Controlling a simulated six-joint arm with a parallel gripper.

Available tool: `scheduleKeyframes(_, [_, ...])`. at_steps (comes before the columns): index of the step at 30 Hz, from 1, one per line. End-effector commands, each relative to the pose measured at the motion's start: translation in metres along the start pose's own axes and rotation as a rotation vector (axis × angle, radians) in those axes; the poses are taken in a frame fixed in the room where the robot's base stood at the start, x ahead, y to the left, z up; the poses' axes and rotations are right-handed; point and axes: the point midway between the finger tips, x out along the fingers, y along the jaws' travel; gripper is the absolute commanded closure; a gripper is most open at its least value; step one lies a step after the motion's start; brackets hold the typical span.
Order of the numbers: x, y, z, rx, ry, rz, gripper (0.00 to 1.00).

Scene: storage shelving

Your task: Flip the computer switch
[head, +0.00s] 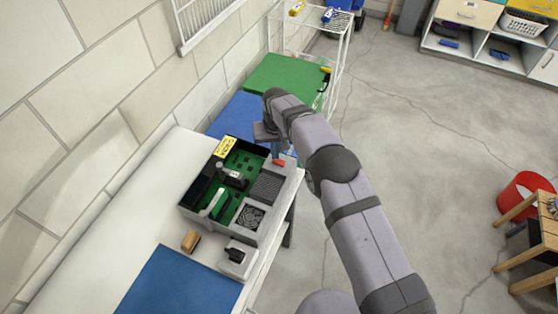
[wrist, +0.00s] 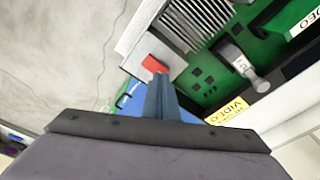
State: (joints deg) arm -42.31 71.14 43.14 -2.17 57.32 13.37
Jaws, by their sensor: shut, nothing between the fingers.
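The computer (head: 262,217) is an open case with a green board, a fan and a grille, lying on the white table. Its red switch (head: 279,162) is at the far right corner of the case. In the wrist view the red switch (wrist: 155,64) shows just beyond my fingertips, on a light grey plate. My gripper (head: 275,152) is shut and empty, pointing down at the switch from above. In the wrist view my gripper (wrist: 160,78) has its tip close to the switch's lower edge; I cannot tell whether it touches.
A yellow label (head: 226,146) is at the case's far left edge. A white box with a black part (head: 238,260) and a brown block (head: 190,241) lie on the table in front. A blue mat (head: 180,284) is nearer. A wall runs along the left.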

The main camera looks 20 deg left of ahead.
Motion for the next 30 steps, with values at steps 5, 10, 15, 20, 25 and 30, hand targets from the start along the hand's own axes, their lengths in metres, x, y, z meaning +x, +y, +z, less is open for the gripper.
scheduleKeyframes(5, [0.0000,0.0000,0.0000,0.000,0.000,0.000,1.00])
scheduleKeyframes(10, [0.0005,0.0000,0.0001,0.000,0.000,0.000,1.00])
scheduleKeyframes(15, [0.0023,0.0000,0.0004,0.000,0.000,0.000,1.00])
scheduleKeyframes(20, [0.0046,0.0000,0.0007,0.000,0.000,0.000,1.00])
scheduleKeyframes(25, [0.0068,0.0000,0.0010,0.000,0.000,0.000,1.00])
scheduleKeyframes(30, [0.0091,0.0000,0.0014,0.000,0.000,0.000,1.00])
